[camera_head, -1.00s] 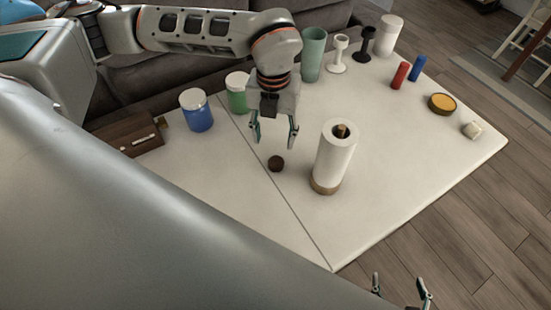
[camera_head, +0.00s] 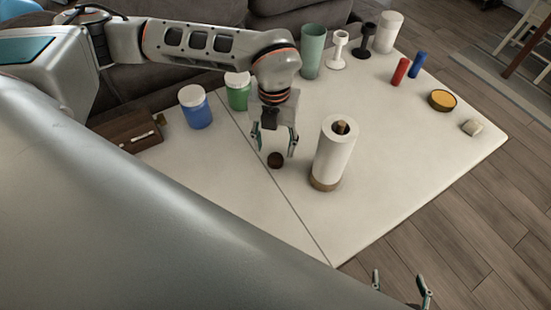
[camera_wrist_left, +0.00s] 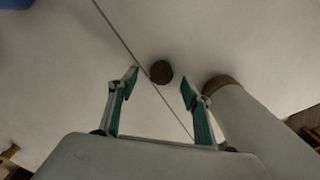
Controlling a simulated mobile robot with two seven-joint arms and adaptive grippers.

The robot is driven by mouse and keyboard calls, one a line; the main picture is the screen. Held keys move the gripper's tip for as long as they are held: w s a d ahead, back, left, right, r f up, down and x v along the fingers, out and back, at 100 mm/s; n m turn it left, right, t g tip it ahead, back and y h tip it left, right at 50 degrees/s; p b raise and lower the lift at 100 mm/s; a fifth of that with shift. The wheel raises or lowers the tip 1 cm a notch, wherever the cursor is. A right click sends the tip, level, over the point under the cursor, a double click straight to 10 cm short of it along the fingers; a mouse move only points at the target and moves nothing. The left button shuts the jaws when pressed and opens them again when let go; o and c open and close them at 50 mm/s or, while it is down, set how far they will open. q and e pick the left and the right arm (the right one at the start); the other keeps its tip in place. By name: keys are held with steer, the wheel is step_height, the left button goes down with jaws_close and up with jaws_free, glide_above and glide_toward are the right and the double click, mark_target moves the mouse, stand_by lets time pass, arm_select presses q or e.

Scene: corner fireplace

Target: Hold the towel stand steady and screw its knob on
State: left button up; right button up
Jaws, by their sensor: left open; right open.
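The towel stand (camera_head: 325,183) stands upright on the white table, with a white paper roll (camera_head: 334,153) around it and a wooden post top (camera_head: 341,127) showing above. It also shows in the left wrist view (camera_wrist_left: 221,84), right of my fingers. The dark brown round knob (camera_head: 275,160) lies on the table left of the stand; it also shows in the left wrist view (camera_wrist_left: 161,72). My left gripper (camera_head: 273,153) is open and empty, pointing down over the knob, with the knob between the fingertip lines. My right gripper (camera_head: 400,285) is open at the bottom edge, below the table's front edge.
A blue jar (camera_head: 196,107), green jar (camera_head: 238,92) and brown box (camera_head: 128,131) stand at the left. A green cup (camera_head: 313,52), small stands, and red (camera_head: 400,71) and blue cylinders (camera_head: 417,65) are at the back. The table (camera_head: 400,180) is clear right of the stand.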

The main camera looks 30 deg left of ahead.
mark_target(275, 157)
arm_select(q)
steer(key=f, duration=0.4)
steer(key=shift+s+d, duration=0.25)
steer(key=shift+d, duration=0.05)
steer(key=c, duration=0.9)
steer(key=shift+r, duration=0.15)
step_height(275, 157, up, 20)
steer(key=shift+f+p, duration=0.1)
steer(key=shift+p, duration=0.5)
